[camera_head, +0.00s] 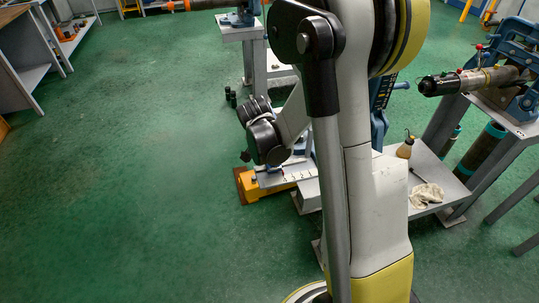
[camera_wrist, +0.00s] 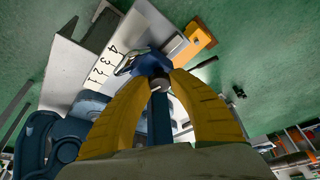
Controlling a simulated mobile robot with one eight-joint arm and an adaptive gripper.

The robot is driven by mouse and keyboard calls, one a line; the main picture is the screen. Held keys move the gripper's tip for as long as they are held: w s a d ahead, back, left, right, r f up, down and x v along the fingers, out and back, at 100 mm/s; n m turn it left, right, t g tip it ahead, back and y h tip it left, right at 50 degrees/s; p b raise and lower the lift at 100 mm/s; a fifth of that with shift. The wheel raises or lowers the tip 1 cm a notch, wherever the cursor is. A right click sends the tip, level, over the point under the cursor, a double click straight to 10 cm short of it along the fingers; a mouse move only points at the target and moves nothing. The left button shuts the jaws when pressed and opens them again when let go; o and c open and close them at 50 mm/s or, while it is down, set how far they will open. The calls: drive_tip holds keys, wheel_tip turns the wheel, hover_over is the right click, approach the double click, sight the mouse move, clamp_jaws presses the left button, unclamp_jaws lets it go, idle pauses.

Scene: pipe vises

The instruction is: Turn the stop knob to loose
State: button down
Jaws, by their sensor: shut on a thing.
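In the wrist view the two yellow fingers of my gripper (camera_wrist: 160,79) close in around a small grey round end of the stop knob (camera_wrist: 157,86). The fingers hide much of the knob, so its turn position cannot be told. A blue part (camera_wrist: 151,63) sits just behind the fingertips, beside a light plate with a scale (camera_wrist: 102,66) marked 1 to 4. In the head view the scale plate (camera_head: 290,176) lies low, below my black wrist; my fingers cannot be made out there.
An orange-yellow block (camera_wrist: 199,39) is at the plate's end; it also shows in the head view (camera_head: 262,188). A low grey shelf (camera_head: 430,172) holds a bottle (camera_head: 405,148) and a rag (camera_head: 426,195). A vise with a pipe (camera_head: 470,80) stands right. Green floor is clear at left.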

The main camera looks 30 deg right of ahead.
idle(0.4)
drive_tip(key=c, duration=1.4)
unclamp_jaws()
drive_tip(key=shift+o, duration=0.2)
drive_tip(key=v, duration=1.2)
drive_tip(key=shift+w, duration=0.1)
